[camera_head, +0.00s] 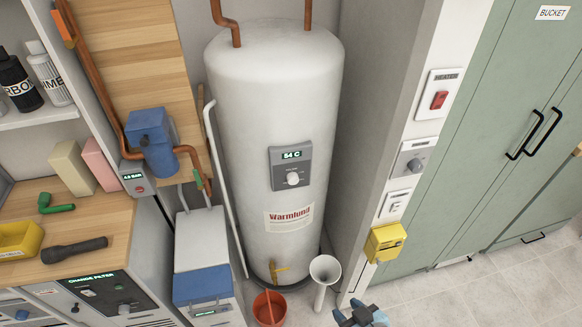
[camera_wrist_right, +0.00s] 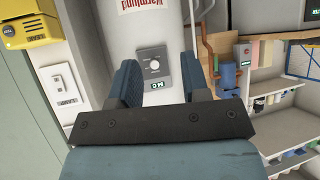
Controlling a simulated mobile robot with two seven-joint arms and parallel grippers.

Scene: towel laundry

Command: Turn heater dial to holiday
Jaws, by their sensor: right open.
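The dial's fine markings are too small to read. My right gripper (camera_head: 360,314) is at the bottom edge of the head view, below and right of the panel. It is open and empty, apart from the dial. In the right wrist view, the dial (camera_wrist_right: 155,65) shows upside down beyond the gap between the open fingers (camera_wrist_right: 161,72). My left gripper is not in view.
A wall right of the tank carries a red "HEATER" switch (camera_head: 439,99), a grey knob plate (camera_head: 414,163) and a yellow box (camera_head: 385,242). A white funnel-topped pipe (camera_head: 324,270) and red bucket (camera_head: 269,308) stand at the tank's foot. Green cabinets (camera_head: 470,170) stand right.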

